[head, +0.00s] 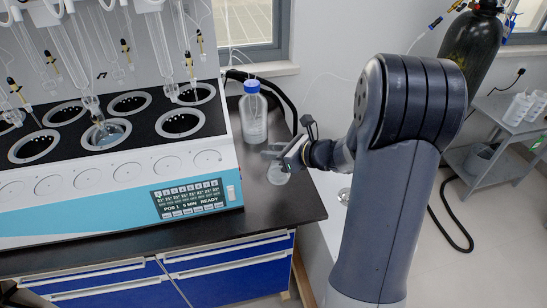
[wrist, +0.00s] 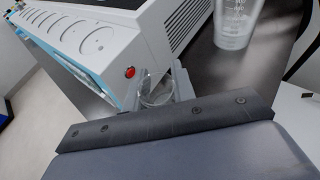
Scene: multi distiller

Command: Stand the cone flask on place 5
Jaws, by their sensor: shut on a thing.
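My gripper (head: 284,158) is shut on the clear glass cone flask (head: 278,175), over the dark bench top to the right of the distiller (head: 120,185). In the wrist view the flask (wrist: 157,88) shows between the fingers, partly hidden by my gripper's dark edge. I cannot tell whether its base touches the bench. The distiller has a black top with several ringed round wells in two rows. One front well holds a round glass vessel (head: 106,133). No place numbers are readable on the wells, so I cannot tell which is place 5.
A clear bottle with a blue cap (head: 253,113) stands on the bench behind my gripper. Glass tubes (head: 65,50) hang above the wells. The distiller's lit panel (head: 188,198) reads ready. A dark gas cylinder (head: 472,45) and a grey cart (head: 490,130) stand at right.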

